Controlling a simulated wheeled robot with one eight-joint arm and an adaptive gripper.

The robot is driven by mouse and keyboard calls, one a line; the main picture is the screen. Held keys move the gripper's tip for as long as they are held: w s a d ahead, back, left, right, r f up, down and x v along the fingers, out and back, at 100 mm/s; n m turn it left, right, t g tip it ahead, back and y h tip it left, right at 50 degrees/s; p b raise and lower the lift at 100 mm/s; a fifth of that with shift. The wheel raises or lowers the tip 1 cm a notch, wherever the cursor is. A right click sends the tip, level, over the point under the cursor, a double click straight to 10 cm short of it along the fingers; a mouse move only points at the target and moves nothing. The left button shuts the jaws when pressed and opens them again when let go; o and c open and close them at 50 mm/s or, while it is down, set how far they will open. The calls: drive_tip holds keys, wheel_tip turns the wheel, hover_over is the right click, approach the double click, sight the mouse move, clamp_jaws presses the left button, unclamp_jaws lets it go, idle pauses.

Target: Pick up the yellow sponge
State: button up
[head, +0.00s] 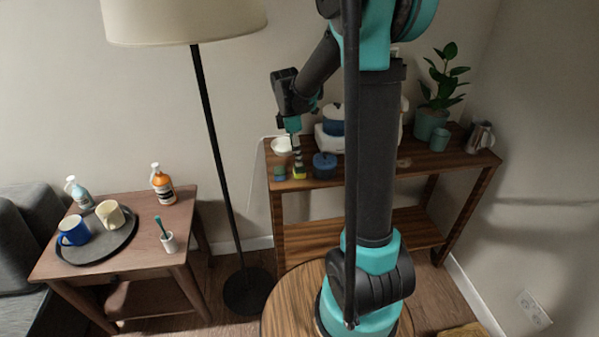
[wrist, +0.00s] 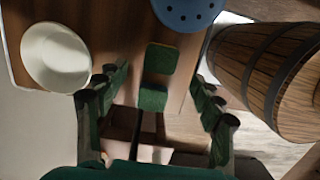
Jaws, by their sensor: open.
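The yellow sponge (head: 299,176) stands on the wooden shelf's top with a green upper face. In the wrist view only a green face shows of what seems to be the yellow sponge (wrist: 161,58). A second green-topped sponge (head: 280,173), bluish below, stands just left of it; this one seems to be the lower green block (wrist: 152,97) in the wrist view. My gripper (head: 297,158) points down just above the yellow sponge. In the wrist view my gripper (wrist: 160,80) is open and empty, its fingers on either side of the green blocks.
A white bowl (head: 282,145) and a blue pot (head: 325,166) with a holed top stand close to the sponges on the wooden shelf (head: 415,160). A floor lamp (head: 212,130) stands left. A round wooden barrel-like table (head: 290,300) is in front.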

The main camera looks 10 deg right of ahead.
sight(299, 168)
drive_tip(key=shift+s+d+f, duration=0.1)
drive_tip(key=shift+d+f, duration=0.1)
drive_tip(key=shift+f, duration=1.2)
drive_tip(key=shift+d+f, duration=0.2)
drive_tip(key=shift+f, duration=1.15)
drive_tip(key=shift+c, duration=0.6)
drive_tip(key=c, duration=0.7)
drive_tip(key=shift+r, duration=0.15)
wheel_tip(299, 168, up, 10)
drive_tip(key=shift+o, duration=0.5)
